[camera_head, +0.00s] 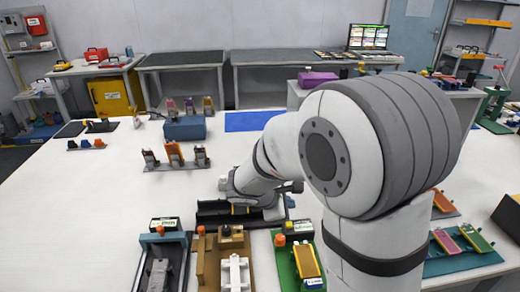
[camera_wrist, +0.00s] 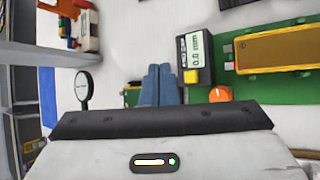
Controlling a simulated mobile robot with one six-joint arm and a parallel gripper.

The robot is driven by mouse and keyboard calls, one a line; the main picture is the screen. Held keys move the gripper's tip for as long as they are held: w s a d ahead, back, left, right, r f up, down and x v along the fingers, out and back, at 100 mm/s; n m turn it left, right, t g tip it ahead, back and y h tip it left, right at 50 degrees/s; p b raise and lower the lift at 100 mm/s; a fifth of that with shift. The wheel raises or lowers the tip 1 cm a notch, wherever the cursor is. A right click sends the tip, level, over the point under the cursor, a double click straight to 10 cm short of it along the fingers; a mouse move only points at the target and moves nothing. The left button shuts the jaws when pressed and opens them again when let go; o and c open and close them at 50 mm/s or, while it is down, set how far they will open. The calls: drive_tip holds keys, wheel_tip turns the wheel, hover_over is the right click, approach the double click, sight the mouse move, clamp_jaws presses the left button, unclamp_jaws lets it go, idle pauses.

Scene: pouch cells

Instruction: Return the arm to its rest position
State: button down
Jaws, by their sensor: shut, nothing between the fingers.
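My arm reaches in from the right in the head view and bends down to my wrist (camera_head: 248,190) above the middle of the white table (camera_head: 60,200). In the wrist view my gripper (camera_wrist: 160,70) shows two blue-grey fingers side by side, shut with nothing between them. The fingers appear beside a yellow and black gauge (camera_wrist: 195,58) reading 0.0 mm; I cannot tell the height gap. The fingertips cannot be made out in the head view.
A green fixture (camera_head: 285,268) with an orange cell (camera_head: 306,260) stands in front of my wrist. Brown (camera_head: 207,262) and teal-edged (camera_head: 140,270) fixtures stand left of it. Small stands with cells (camera_head: 174,154) and a blue box (camera_head: 185,128) sit behind. The table's left side is largely clear.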

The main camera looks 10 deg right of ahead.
drive_tip(key=s+r+m+g+y, duration=0.1)
drive_tip(key=s+r+m+y, duration=0.2)
drive_tip(key=s+m, duration=0.5)
drive_tip(key=s+r+m+g+y+p, duration=0.1)
drive_tip(key=s+r+m+y, duration=0.3)
drive_tip(key=s+m, duration=0.4)
drive_tip(key=s+d, duration=0.1)
drive_tip(key=s, duration=0.3)
drive_tip(key=shift+s+r+g+p, duration=0.15)
drive_tip(key=shift+s+g+p, duration=0.15)
drive_tip(key=shift+g, duration=0.1)
